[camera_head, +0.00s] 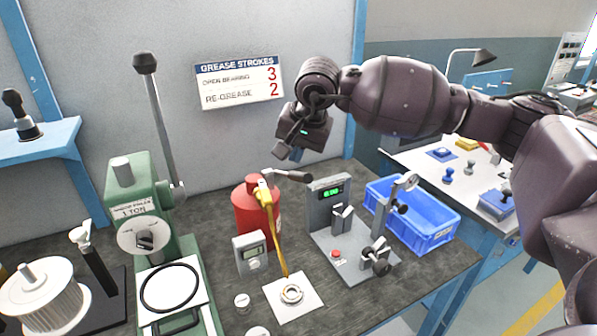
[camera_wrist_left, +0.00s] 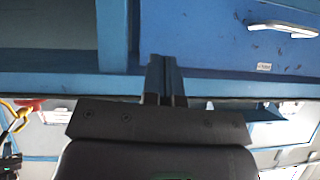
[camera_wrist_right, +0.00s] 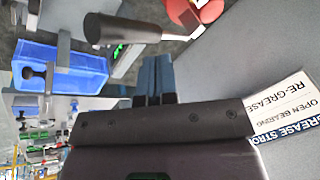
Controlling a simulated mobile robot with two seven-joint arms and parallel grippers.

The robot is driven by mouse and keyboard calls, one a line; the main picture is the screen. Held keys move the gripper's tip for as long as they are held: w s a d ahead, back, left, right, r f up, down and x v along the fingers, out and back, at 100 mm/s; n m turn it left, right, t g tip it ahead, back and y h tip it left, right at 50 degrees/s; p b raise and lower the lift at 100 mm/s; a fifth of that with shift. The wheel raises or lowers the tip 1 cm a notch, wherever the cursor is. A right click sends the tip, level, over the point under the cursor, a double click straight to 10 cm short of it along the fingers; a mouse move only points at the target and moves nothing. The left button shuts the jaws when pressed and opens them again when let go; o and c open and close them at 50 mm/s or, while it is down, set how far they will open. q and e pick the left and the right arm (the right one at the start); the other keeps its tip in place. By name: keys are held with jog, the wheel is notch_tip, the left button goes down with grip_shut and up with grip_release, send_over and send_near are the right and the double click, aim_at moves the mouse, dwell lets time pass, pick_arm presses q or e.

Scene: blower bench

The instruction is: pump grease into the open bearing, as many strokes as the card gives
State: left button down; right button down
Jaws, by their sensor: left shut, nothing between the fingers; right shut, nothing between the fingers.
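The card (camera_head: 239,82) on the back wall reads open bearing 3 and re-grease 2; it also shows in the right wrist view (camera_wrist_right: 290,113). A red grease pump (camera_head: 246,221) stands on the bench, with a dark lever handle (camera_head: 293,176) sticking out to the right. Its yellow hose (camera_head: 276,237) runs down to the open bearing (camera_head: 291,293) on a white pad. My right gripper (camera_head: 286,150) is shut and empty, above and apart from the handle, which shows in the right wrist view (camera_wrist_right: 125,28). My left gripper (camera_wrist_left: 166,80) is shut and empty, facing blue bench panels.
A green press (camera_head: 130,194) with a tall lever stands left.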

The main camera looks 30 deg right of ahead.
jog(key=shift+s+f, duration=0.15)
jog(key=shift+f, duration=0.25)
pick_arm(q)
jog(key=shift+w+d+f, duration=0.1)
jog(key=shift+w+f, duration=0.05)
jog(key=shift+w, duration=0.2)
jog(key=shift+s+f, duration=0.2)
jog(key=shift+s, duration=0.05)
pick_arm(e)
jog(key=shift+s+f, duration=0.15)
jog(key=shift+f, duration=0.05)
